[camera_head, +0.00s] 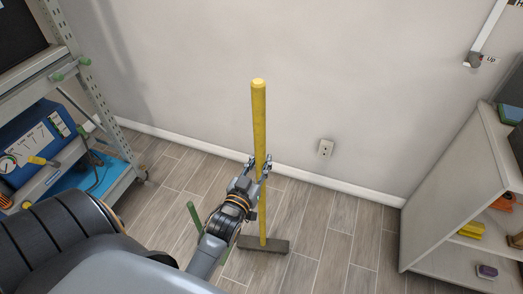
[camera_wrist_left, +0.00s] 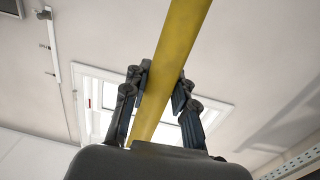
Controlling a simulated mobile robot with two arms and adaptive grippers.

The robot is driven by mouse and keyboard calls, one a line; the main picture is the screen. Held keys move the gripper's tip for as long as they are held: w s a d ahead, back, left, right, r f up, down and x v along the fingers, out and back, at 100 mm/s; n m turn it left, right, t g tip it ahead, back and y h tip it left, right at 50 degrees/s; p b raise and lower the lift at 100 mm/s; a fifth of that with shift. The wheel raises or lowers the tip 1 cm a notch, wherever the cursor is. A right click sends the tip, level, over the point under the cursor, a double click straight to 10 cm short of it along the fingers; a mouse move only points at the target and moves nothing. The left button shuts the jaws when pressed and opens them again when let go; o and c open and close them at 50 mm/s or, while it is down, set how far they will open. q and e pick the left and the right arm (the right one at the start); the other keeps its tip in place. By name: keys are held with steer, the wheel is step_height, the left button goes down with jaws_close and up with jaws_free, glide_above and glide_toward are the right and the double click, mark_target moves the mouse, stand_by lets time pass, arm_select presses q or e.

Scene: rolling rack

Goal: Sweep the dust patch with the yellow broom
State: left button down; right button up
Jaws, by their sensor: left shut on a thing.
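The yellow broom (camera_head: 259,120) stands nearly upright near the wall in the head view, its dark head (camera_head: 264,245) at floor level. My left gripper (camera_head: 261,166) is shut around the yellow handle about midway up. The left wrist view shows the handle (camera_wrist_left: 166,70) between the two fingers of my left gripper (camera_wrist_left: 157,105). I cannot make out a dust patch in either view. My right gripper is not in view.
A rolling rack (camera_head: 118,172) with a blue device (camera_head: 38,143) stands at the left. A pale shelf unit (camera_head: 455,190) with small coloured items stands at the right. The wall (camera_head: 180,70) is close behind the broom. Wood floor (camera_head: 335,235) is clear between them.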

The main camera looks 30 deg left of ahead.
arm_select(q)
steer(key=s+d+p, duration=0.3)
steer(key=s+d, duration=0.4)
steer(key=s, duration=0.5)
steer(key=shift+s+d+r+p, duration=0.15)
steer(key=shift+s+d+p, duration=0.05)
steer(key=shift+s+p, duration=0.2)
steer(key=shift+w, duration=0.1)
steer(key=w+a, duration=0.2)
steer(key=w, duration=0.2)
steer(key=w+a, duration=0.3)
steer(key=w, duration=0.2)
steer(key=w+a, duration=0.3)
steer(key=w, duration=0.2)
steer(key=shift+f, duration=0.2)
steer(key=w+a+b, duration=0.3)
steer(key=w+a, duration=0.4)
steer(key=w, duration=0.5)
steer(key=shift+w+r+b, duration=0.15)
steer(key=shift+r+b, duration=0.05)
steer(key=shift+b, duration=0.2)
